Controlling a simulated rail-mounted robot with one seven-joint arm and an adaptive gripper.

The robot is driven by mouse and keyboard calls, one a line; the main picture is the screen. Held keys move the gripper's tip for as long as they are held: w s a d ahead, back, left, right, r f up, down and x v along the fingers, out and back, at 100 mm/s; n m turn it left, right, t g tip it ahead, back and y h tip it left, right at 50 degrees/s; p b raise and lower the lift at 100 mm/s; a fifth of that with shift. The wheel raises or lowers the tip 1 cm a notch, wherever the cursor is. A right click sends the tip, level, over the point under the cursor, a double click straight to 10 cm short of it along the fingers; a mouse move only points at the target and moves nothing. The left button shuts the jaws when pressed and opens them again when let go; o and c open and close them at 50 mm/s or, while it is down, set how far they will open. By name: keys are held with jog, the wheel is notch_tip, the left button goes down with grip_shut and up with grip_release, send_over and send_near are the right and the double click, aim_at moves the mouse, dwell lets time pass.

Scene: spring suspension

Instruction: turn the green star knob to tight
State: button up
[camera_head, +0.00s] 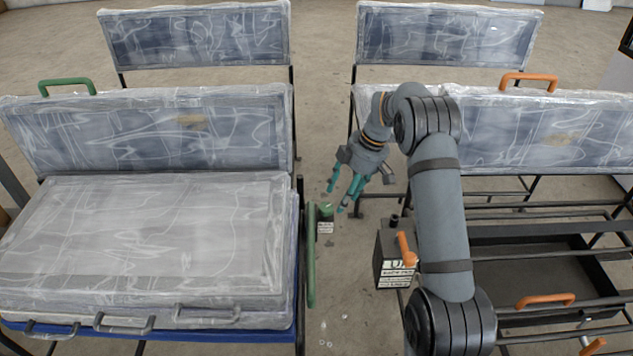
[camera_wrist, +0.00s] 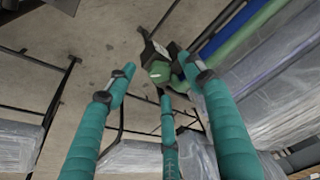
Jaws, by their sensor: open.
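The green star knob (camera_head: 326,208) sits on a small dark block with a white label, beside the left seat's frame in the head view. In the wrist view the green knob (camera_wrist: 159,71) shows as a rounded green top with a pale mark, near the upper middle. My gripper (camera_head: 343,198) has teal fingers, spread open and empty, above and slightly right of the knob in the head view. In the wrist view my gripper (camera_wrist: 155,80) has its fingertips spread around the knob in the picture. I cannot tell whether any finger touches it. The knob's setting cannot be read.
A long green handle (camera_head: 310,255) stands close to the knob, along the seat (camera_head: 150,225). A dark box (camera_head: 388,272) with an orange lever (camera_head: 406,248) stands to the right. Wrapped seat backs stand behind.

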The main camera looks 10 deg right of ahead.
aim_at(327, 207)
jog(key=shift+y, duration=0.5)
jog(key=w+a+f, duration=0.1)
jog(key=f, duration=0.1)
jog(key=w+a+f+b, duration=0.1)
jog(key=f, duration=0.1)
jog(key=w+a+f, duration=0.1)
jog(key=f, duration=0.1)
jog(key=shift+a+f, duration=0.1)
jog(key=shift+f, duration=0.2)
jog(key=shift+c, duration=1.2)
jog(key=shift+b, duration=0.3)
jog(key=c, duration=0.9)
